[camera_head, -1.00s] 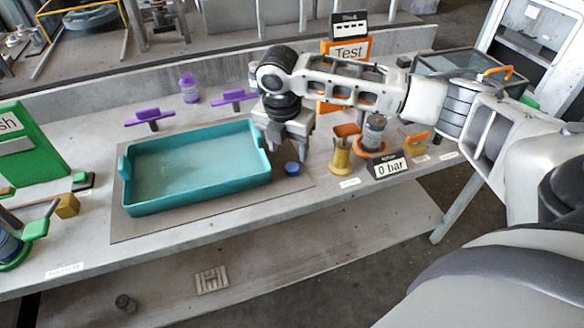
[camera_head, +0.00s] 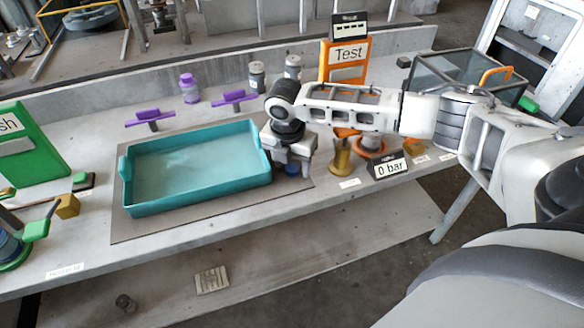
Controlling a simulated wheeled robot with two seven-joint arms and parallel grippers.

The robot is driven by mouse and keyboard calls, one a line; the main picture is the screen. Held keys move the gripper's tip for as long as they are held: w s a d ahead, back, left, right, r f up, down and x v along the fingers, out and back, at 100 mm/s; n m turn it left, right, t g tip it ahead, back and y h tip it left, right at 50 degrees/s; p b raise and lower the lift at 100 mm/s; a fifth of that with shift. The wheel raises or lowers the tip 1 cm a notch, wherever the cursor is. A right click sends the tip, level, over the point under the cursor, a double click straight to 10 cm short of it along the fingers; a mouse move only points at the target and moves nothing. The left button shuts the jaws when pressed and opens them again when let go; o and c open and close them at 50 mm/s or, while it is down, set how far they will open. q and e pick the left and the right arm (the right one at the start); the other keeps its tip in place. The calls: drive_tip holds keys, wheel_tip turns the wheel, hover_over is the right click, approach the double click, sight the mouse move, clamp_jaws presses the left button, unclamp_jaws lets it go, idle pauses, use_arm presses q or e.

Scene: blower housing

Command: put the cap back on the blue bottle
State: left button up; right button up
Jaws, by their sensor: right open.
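A small dark blue cap (camera_head: 292,170) sits on the grey mat just right of the teal tray (camera_head: 196,198). My right gripper (camera_head: 290,163) is open directly over the cap and hides part of it; I cannot tell whether the fingers touch it. Two small grey bottles stand at the back, a dark-topped one (camera_head: 257,76) and a paler one (camera_head: 293,68); I cannot tell whether either is the blue bottle. A blue cylindrical thing (camera_head: 9,246) in a green holder is cut by the left edge. My left gripper is not in view.
A purple bottle (camera_head: 189,90) and purple handles (camera_head: 150,115) stand behind the tray. The tray looks empty.

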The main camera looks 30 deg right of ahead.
drive_tip(key=c, duration=1)
drive_tip(key=shift+r, duration=0.1)
drive_tip(key=shift+r, duration=0.6)
drive_tip(key=s+a+r, duration=0.2)
drive_tip(key=a+r, duration=0.3)
drive_tip(key=a, duration=0.1)
drive_tip(key=s+a+r, duration=0.3)
drive_tip(key=a+r, duration=0.3)
drive_tip(key=shift+s+a+r, duration=0.3)
drive_tip(key=shift+s+a, duration=0.05)
drive_tip(key=shift+a, duration=0.05)
